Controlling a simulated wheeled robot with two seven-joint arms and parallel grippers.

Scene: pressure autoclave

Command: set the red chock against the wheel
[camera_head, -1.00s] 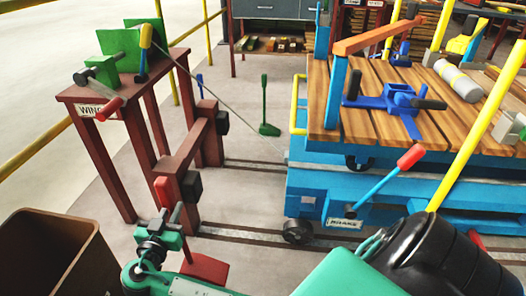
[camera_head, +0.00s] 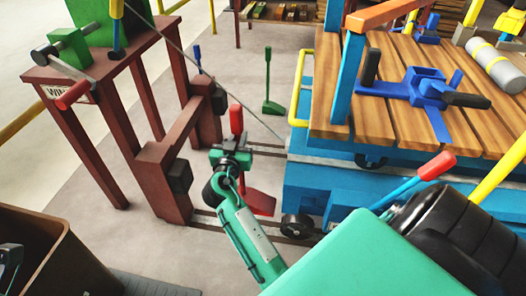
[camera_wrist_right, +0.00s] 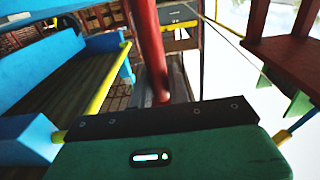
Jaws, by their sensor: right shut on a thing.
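The red chock (camera_head: 257,201) is near the floor rails, just left of the cart's small dark wheel (camera_head: 297,226). A narrow gap seems to show between them; I cannot tell whether the chock touches the floor. My right gripper (camera_head: 233,157) is shut on the chock's upright handle, whose red grip (camera_head: 236,120) sticks up above the jaws. The red handle (camera_wrist_right: 150,50) also shows in the right wrist view, rising from behind my gripper's dark edge; the fingertips are hidden there. My left gripper is not clearly in view.
The blue cart (camera_head: 340,180) with its plank deck stands right of the chock. The brown winch frame (camera_head: 165,180) stands close on the left, its cable running to the cart. A brown bin (camera_head: 60,240) is at lower left. A green chock (camera_head: 272,106) stands behind.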

